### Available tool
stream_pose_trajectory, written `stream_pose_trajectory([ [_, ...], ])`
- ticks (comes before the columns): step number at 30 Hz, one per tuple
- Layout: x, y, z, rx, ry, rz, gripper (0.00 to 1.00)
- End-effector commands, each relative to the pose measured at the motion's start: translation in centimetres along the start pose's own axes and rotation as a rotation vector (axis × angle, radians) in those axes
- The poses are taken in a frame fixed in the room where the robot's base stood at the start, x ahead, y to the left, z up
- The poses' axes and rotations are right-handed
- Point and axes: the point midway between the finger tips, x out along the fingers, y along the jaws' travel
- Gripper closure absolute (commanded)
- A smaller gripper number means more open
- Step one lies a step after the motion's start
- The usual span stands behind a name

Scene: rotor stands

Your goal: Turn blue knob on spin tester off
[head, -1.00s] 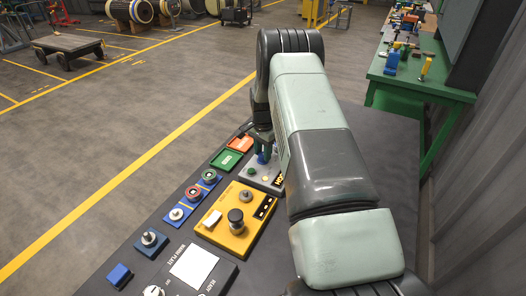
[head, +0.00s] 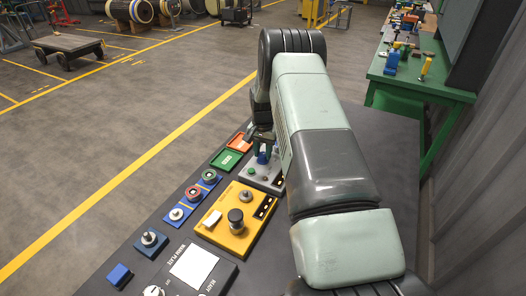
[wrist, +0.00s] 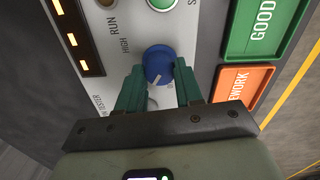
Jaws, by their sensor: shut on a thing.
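The blue knob (wrist: 158,60) sits on the grey spin tester panel (wrist: 201,30). In the head view the knob (head: 262,158) is a small blue spot at the fingertips, and the tester (head: 258,177) is partly hidden by my arm.
A green GOOD tray (wrist: 262,28) and an orange REWORK tray (wrist: 240,82) lie close beside the tester. A yellow panel (head: 236,222) with a black knob stands nearer. Blue plates with rotors (head: 193,192) lie to its left.

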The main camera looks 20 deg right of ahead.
Motion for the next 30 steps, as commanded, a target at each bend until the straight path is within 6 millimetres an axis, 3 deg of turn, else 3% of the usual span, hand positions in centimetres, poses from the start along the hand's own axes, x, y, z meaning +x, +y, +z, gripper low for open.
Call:
stream_pose_trajectory([
  [18,-0.01,0.02,0.05,-0.563,-0.003,0.0,0.95],
  [30,-0.02,-0.01,0.08,-0.783,-0.003,0.0,0.95],
])
